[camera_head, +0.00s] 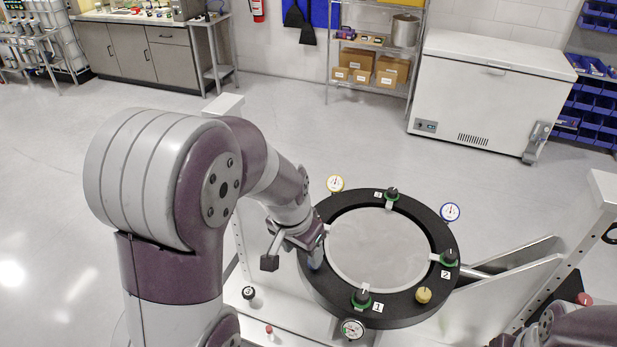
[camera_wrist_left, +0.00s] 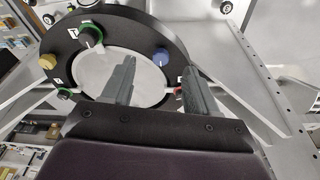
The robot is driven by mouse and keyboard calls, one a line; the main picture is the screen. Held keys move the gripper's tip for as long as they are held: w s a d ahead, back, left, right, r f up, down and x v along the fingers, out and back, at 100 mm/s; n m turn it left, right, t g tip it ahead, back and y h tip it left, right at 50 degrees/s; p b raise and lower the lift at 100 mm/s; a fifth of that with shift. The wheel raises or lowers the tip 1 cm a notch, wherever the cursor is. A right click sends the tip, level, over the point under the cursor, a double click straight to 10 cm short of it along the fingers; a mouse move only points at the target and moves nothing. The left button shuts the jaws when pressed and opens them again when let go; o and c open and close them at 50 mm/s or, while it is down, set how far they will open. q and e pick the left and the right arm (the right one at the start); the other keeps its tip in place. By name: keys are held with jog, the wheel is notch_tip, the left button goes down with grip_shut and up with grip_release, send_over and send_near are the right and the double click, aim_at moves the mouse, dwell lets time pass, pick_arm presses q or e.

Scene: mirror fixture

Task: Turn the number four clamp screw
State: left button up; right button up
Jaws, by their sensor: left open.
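The mirror fixture is a black ring (camera_head: 447,226) around a pale disc (camera_head: 378,248), with clamp screws on its rim. The green-collared screws by labels 1 (camera_head: 362,297), 2 (camera_head: 448,257) and 3 (camera_head: 391,194) show in the head view. The left side of the ring is hidden by my left gripper (camera_head: 317,256). In the left wrist view, a red-collared clamp (camera_wrist_left: 177,91), apparently number four, is partly covered by the right-hand finger; its number is unreadable. My left gripper (camera_wrist_left: 158,64) is open above the ring, with a blue knob (camera_wrist_left: 160,57) showing between its fingers.
Dial gauges stand around the ring: yellow-rimmed (camera_head: 335,184), blue-rimmed (camera_head: 450,212) and dark-rimmed (camera_head: 352,329). A yellow knob (camera_head: 424,295) sits between screws 1 and 2. My right arm enters at the lower right. A white chest freezer (camera_head: 490,90) stands behind; the floor between is clear.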

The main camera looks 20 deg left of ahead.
pick_arm(q)
jog(key=w+a+r+m+h+b, duration=0.1)
jog(key=w+a+m, duration=0.2)
jog(key=w+a, duration=0.3)
jog(key=w+a+r+m+h, duration=0.1)
jog(key=w+a+m+h, duration=0.2)
jog(key=w, duration=0.5)
jog(key=shift+m+t+y, duration=0.4)
jog(key=shift+m+y, duration=0.1)
jog(key=shift+m, duration=0.1)
jog(key=b+x, duration=0.6)
jog(key=x, duration=0.1)
jog(key=shift+s+a+b, duration=0.1)
jog(key=shift+s+b, duration=0.15)
jog(key=shift+b, duration=0.05)
jog(key=b+x, duration=0.1)
jog(key=x, duration=0.1)
jog(key=b+x, duration=0.2)
jog(key=x, duration=0.1)
jog(key=shift+w+a+r, duration=0.1)
jog(key=shift+w+a, duration=0.1)
jog(key=shift+w, duration=0.15)
jog(key=shift+f, duration=0.25)
jog(key=shift+s+d+r, duration=0.1)
jog(key=shift+d, duration=0.15)
jog(key=c, duration=1)
pick_arm(e)
notch_tip(320, 180, down, 11)
jog(key=shift+w+d+r, duration=0.15)
jog(key=shift+d, duration=0.05)
